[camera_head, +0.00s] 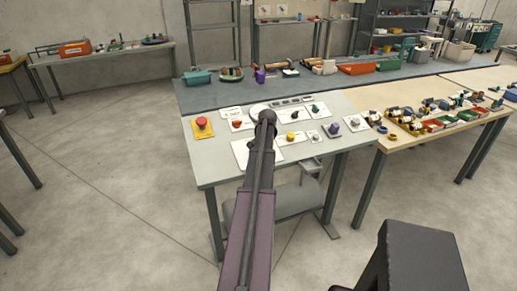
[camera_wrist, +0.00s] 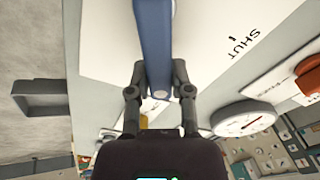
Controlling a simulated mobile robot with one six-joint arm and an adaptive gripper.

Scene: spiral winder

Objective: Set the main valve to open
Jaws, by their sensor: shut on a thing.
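The main valve's blue lever (camera_wrist: 153,45) runs down the middle of the wrist view. My gripper (camera_wrist: 157,80) has a finger on each side of it and is shut on it. A white plate (camera_wrist: 225,48) behind the lever carries the word SHUT and a short tick mark, to the right of the lever. No OPEN mark shows. In the head view my arm and gripper (camera_head: 264,118) reach over the grey panel table, above a white plate (camera_head: 241,152). My arm hides the lever there.
The grey table (camera_head: 212,172) carries several other controls close by: a red button on yellow (camera_head: 203,124), a yellow knob (camera_head: 291,135) and a purple knob (camera_head: 334,128). A round dial (camera_wrist: 243,119) and an orange-red part (camera_wrist: 309,82) sit right of my gripper in the wrist view.

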